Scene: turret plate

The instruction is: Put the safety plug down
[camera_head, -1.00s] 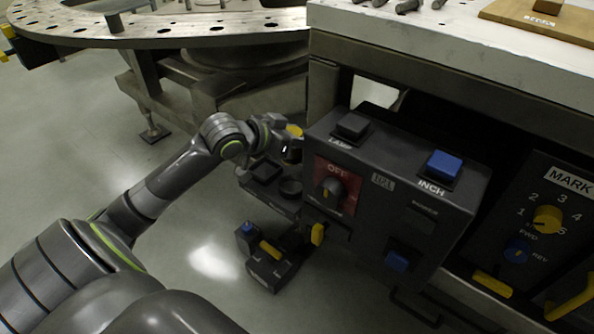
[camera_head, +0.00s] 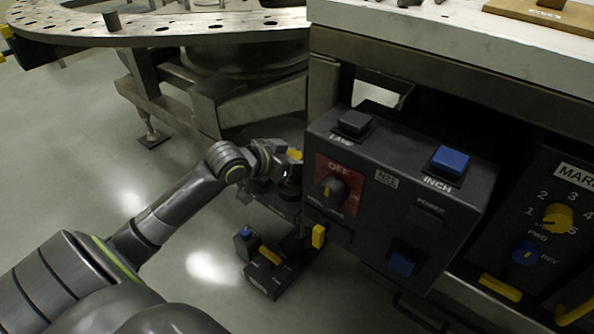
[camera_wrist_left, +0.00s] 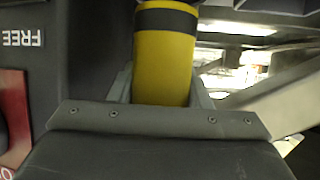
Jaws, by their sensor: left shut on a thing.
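The safety plug (camera_wrist_left: 163,60) is a yellow cylinder with a dark band, held in my left gripper (camera_wrist_left: 160,95) in the left wrist view. In the head view a little of the plug's yellow (camera_head: 295,155) shows at the end of my left gripper (camera_head: 280,168), which is shut on it. The gripper is beside the left side of the dark control box, over a low dark holder (camera_head: 270,200) with round recesses. My arm and gripper hide much of the holder. Whether the plug touches the holder cannot be told. My right gripper is not in view.
The control box (camera_head: 385,195) carries an OFF selector (camera_head: 333,188) and a blue INCH button (camera_head: 450,160). A small dark unit (camera_head: 270,272) with a yellow part sits below the holder. The round turret plate (camera_head: 180,27) is behind. Open floor lies to the left.

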